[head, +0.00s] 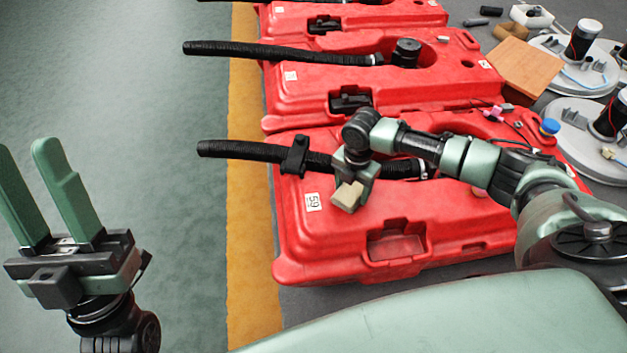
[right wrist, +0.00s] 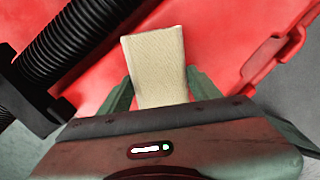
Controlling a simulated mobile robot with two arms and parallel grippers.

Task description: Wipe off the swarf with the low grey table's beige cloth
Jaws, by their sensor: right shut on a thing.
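My right gripper (head: 351,184) is shut on a folded beige cloth (head: 347,196), above the nearest red tank (head: 440,225). In the right wrist view the cloth (right wrist: 155,62) stands out between the two green fingers, with the red tank surface behind it. I cannot tell whether the cloth touches the tank. No swarf can be made out; the cloth and gripper hide part of the tank top. My left gripper (head: 25,146) is open and empty at the far left, over the green floor.
A ribbed black hose (head: 240,150) with a black clamp lies across the nearest tank, close beside my right gripper. More red tanks (head: 420,85) with hoses lie behind. A wooden block (head: 526,68) and round grey scrubber parts (head: 575,125) are at right. The green floor at left is clear.

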